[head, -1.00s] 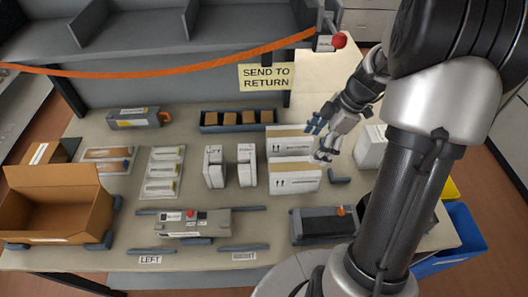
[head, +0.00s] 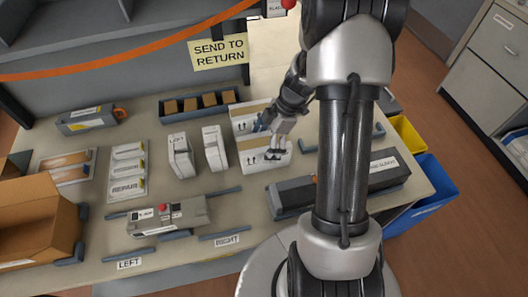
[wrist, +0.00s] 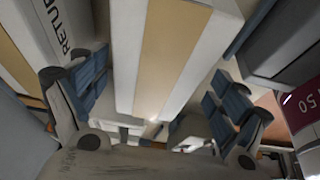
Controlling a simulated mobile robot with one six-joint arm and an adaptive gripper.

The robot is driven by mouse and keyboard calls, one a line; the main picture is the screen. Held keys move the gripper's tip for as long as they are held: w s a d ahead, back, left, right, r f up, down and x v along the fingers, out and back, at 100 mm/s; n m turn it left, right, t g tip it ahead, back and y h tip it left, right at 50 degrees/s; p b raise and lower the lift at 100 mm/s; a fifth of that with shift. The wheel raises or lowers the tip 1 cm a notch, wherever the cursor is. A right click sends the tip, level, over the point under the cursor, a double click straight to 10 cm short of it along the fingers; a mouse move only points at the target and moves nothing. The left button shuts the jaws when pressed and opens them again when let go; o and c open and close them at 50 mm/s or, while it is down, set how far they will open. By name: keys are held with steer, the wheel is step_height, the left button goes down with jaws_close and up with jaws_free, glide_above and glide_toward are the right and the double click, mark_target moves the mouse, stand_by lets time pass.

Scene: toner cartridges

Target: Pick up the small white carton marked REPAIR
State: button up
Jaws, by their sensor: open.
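The word REPAIR is readable on the lowest of several flat white pieces (head: 127,187) on the left-centre of the bench in the head view. I cannot tell whether this piece is a carton or a label. My gripper (head: 268,137) is open, over two white cartons with tan bands (head: 265,157), well to the right of that piece. In the wrist view, a white carton with a tan band (wrist: 172,50) lies ahead between the spread fingers (wrist: 158,95). I see no grip on it. Another white surface at the left there reads RETURN (wrist: 65,30).
Two upright white cartons (head: 181,157) stand left of my gripper. A grey cartridge (head: 168,214) lies at the front, an open brown box (head: 38,225) at left. A blue tray of small brown boxes (head: 200,104) is behind. Yellow (head: 407,136) and blue bins stand off the bench's right side.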

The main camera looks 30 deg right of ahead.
steer(key=x, duration=0.3)
steer(key=b+x, duration=0.1)
steer(key=shift+w+f, duration=0.25)
steer(key=shift+w, duration=0.05)
steer(key=shift+f+b, duration=0.25)
steer(key=shift+b, duration=0.6)
steer(key=shift+c, duration=0.4)
steer(key=c, duration=1.2)
steer(key=shift+r, duration=0.15)
steer(key=shift+c, duration=0.2)
